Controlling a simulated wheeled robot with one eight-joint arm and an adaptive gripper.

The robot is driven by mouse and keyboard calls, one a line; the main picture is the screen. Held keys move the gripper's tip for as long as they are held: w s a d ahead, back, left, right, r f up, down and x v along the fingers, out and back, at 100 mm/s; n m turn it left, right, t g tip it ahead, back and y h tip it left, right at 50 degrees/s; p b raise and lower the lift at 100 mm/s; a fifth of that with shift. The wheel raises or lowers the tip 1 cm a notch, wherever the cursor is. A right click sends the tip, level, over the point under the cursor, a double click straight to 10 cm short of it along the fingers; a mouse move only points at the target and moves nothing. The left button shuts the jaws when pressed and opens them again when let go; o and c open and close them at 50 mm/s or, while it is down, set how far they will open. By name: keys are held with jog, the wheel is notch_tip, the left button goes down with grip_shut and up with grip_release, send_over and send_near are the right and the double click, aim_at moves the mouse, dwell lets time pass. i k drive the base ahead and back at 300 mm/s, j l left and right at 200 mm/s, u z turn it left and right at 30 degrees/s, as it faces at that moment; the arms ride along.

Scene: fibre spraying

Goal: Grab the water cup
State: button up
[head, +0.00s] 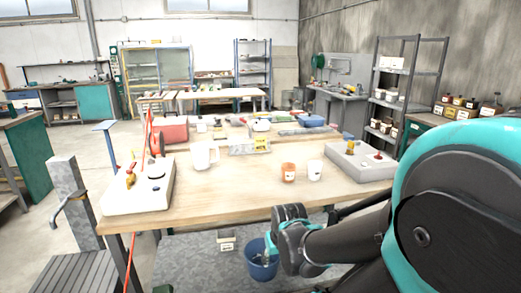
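A white, jug-like cup with a handle (205,155) stands upright on the wooden table, left of its middle. A smaller white cup with a dark mark (315,170) stands near the front edge, right of an orange-brown labelled jar (288,172). Which of these vessels is the water cup, and whether they hold water, I cannot tell. My arm crosses the lower right, and its dark joint is in front of the table's front edge, below the small cup. My gripper's fingers do not show. No part of my arm appears to touch either cup.
The wooden table (230,191) carries a white box with knobs (140,190) at left, a grey box (362,163) at right, and a red box (170,130) and trays farther back. A blue bucket (258,270) sits below. Bare tabletop lies around the cups.

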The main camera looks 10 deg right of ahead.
aim_at(288, 173)
jog(key=l, duration=0.65)
jog(key=i+l, duration=0.1)
jog(key=l, duration=0.6)
